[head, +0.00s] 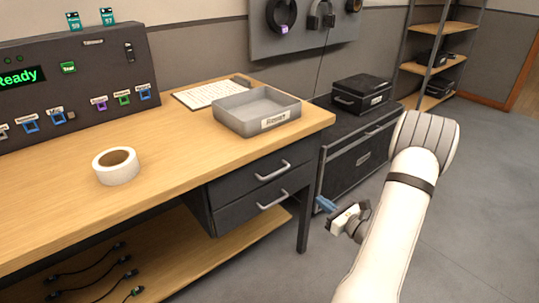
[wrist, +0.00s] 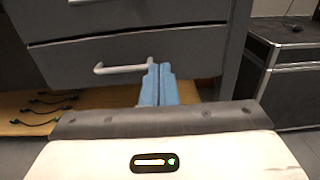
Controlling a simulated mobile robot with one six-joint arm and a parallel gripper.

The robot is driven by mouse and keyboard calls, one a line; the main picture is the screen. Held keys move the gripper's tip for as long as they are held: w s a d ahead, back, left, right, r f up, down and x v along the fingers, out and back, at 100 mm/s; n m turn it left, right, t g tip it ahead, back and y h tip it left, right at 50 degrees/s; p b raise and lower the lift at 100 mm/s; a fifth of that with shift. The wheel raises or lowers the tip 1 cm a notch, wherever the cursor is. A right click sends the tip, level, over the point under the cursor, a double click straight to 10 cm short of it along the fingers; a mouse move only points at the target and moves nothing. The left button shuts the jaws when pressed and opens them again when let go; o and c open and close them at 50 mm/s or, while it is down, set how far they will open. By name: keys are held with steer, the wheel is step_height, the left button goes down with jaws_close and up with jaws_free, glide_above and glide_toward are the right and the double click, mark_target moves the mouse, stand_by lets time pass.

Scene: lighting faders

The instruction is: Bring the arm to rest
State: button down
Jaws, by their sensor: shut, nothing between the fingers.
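My gripper (head: 326,204) is at the lower right of the head view, in front of the desk's right leg and apart from the desk. Its blue fingers are together with nothing between them. In the wrist view the shut fingers (wrist: 157,85) point ahead, overlapping the right end of a drawer handle in the picture; I cannot tell the exact gap.
The wooden desk (head: 185,135) carries a lighting panel (head: 80,95), a tape roll (head: 116,167) and a grey tray (head: 257,111). Its two dark drawers (head: 262,190) look shut. Black cases (head: 350,150) stand right of the desk. Open floor (head: 480,200) lies at the right.

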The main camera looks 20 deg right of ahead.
steer(key=s+a+r+n+g+y+p, duration=0.35)
steer(key=a+r+n+g+p, duration=0.3)
steer(key=a+r+n, duration=0.4)
steer(key=s+a+r+n+g+y+p, duration=0.35)
steer(key=a+r+n+g+p, duration=0.35)
steer(key=a+r, duration=0.7)
steer(key=s+a+r+n+h+p, duration=0.1)
steer(key=s+r+n+h+p, duration=0.4)
steer(key=r+n+h, duration=0.1)
steer(key=s+a+r+n+g+h+p, duration=0.1)
steer(key=s+r+n+h+p, duration=0.4)
steer(key=r+n, duration=0.4)
steer(key=shift+s+r+h+p, duration=0.35)
steer(key=shift+h+p, duration=0.15)
steer(key=shift+p, duration=0.15)
steer(key=shift+d, duration=0.1)
